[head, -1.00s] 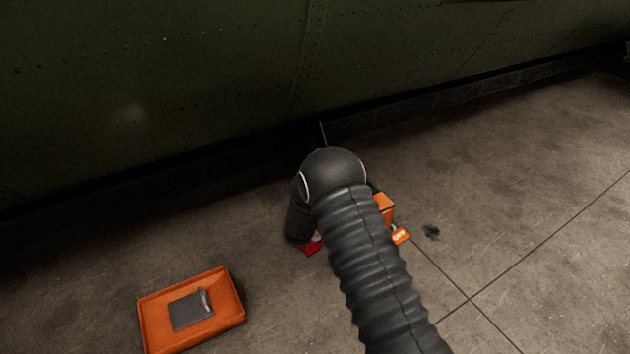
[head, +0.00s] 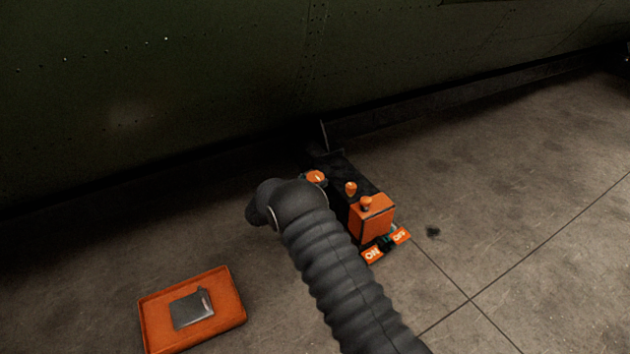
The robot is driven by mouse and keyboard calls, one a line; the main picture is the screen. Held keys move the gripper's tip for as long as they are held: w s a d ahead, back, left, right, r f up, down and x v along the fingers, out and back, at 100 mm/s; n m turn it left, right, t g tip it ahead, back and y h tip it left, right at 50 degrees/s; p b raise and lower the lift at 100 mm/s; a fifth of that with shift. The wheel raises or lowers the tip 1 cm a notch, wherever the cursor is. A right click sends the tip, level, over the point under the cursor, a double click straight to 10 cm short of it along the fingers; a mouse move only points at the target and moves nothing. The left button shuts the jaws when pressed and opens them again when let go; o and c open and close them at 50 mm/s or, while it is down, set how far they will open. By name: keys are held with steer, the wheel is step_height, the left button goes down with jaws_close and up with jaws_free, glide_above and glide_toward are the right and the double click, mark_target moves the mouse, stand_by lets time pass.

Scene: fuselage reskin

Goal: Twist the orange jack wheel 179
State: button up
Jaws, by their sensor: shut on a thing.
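A dark jack unit (head: 338,166) stands on the floor close to the green fuselage skin. On its far end is a round orange part with a pale mark, which looks like the orange jack wheel (head: 316,177).
An orange tray (head: 232,310) holding a grey plate (head: 190,309) lies at lower left. Floor to the right is clear.

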steer(key=shift+w+r, duration=0.1)
steer(key=shift+r, duration=0.05)
steer(key=o, duration=1.2)
steer(key=shift+c, duration=0.2)
steer(key=v, duration=1.2)
steer(key=shift+a, duration=0.1)
